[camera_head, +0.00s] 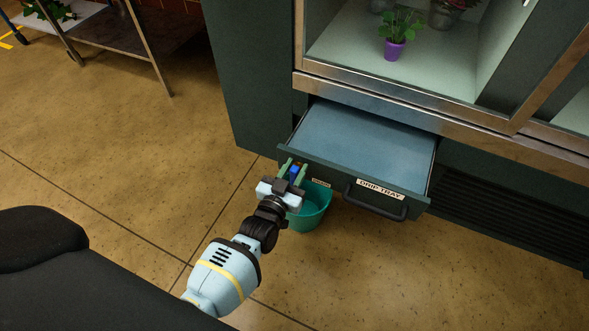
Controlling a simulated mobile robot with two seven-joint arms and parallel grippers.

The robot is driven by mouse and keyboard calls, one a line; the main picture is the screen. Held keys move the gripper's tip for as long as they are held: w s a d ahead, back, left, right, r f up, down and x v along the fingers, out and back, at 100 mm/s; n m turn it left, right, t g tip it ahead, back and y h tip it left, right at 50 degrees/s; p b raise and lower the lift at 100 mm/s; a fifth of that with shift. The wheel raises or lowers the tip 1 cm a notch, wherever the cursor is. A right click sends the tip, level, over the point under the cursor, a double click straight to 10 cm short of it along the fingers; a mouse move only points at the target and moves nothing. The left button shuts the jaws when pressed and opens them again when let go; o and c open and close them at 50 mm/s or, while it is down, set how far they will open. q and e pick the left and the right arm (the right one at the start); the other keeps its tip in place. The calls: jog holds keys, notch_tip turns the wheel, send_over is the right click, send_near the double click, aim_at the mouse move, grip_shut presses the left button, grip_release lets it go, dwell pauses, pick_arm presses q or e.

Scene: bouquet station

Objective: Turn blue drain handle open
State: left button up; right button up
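The blue drain handle (294,170) is a small blue piece at the left front of the pulled-out drip tray drawer (432,170). My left gripper (295,167) is at the drawer's front left corner, its two greenish fingers apart on either side of the blue handle. The fingers look spread wider than the handle, though contact is hard to judge at this size. The gripper partly hides the handle, so its exact angle is unclear. My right gripper is not in view.
A teal bucket (315,207) stands on the floor below the drawer's left front, partly behind my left gripper. The drawer has a dark pull (376,204) and a "DRIP TRAY" label. Above is a cabinet with a purple potted plant (395,48).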

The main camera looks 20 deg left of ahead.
pick_arm(q)
grip_shut()
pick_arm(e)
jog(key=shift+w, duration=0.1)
